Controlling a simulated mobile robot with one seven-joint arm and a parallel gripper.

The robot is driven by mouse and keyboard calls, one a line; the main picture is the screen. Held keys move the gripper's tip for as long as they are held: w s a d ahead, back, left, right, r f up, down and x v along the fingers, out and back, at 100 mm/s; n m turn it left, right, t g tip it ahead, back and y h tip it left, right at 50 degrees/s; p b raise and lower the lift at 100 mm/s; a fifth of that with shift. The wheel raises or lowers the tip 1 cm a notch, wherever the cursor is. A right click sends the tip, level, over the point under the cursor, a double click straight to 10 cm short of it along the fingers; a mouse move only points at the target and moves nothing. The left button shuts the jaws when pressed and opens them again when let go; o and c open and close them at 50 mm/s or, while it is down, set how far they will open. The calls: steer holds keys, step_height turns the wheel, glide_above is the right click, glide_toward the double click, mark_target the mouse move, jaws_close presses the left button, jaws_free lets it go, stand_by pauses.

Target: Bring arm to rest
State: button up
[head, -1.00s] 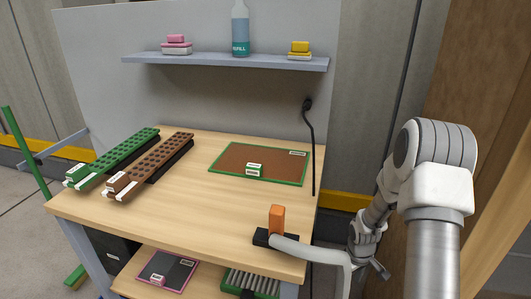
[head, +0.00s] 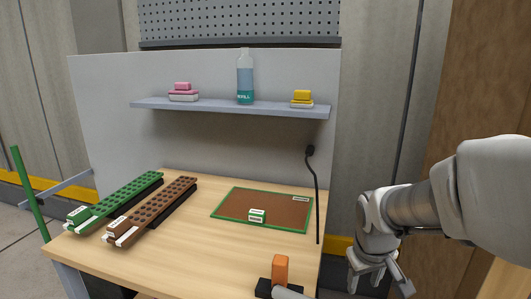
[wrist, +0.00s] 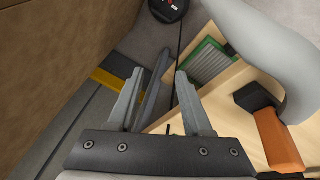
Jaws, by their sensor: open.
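My gripper (head: 381,281) is at the lower right in the head view, to the right of the workbench (head: 170,262). Its jaws are apart and nothing is between them. In the wrist view my gripper (wrist: 158,100) points down past the bench edge toward the floor, its two fingers spread. My arm comes in from the right edge of the head view. An orange upright block (head: 280,269) on a black base sits at the bench's front right, and it also shows in the wrist view (wrist: 277,140) to the right of my fingers.
A brown mat with a green border (head: 280,207) carries a small green-and-white block. Green (head: 125,196) and brown (head: 160,206) perforated bars lie at left. A shelf (head: 215,106) holds a bottle (head: 245,78) and pink and yellow stacks. A wooden panel (head: 462,95) stands at right.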

steer(key=s+a+r+m+t, duration=0.1)
steer(key=s+a+r, duration=0.15)
steer(key=s, duration=0.25)
steer(key=s+a+r+t+y, duration=0.1)
steer(key=s+r, duration=0.3)
steer(key=s+a+r+m, duration=0.1)
steer(key=s+a+r, duration=0.15)
steer(key=s, duration=0.25)
step_height(320, 180, up, 22)
steer(key=p, duration=2.2)
steer(key=shift+s, duration=0.4)
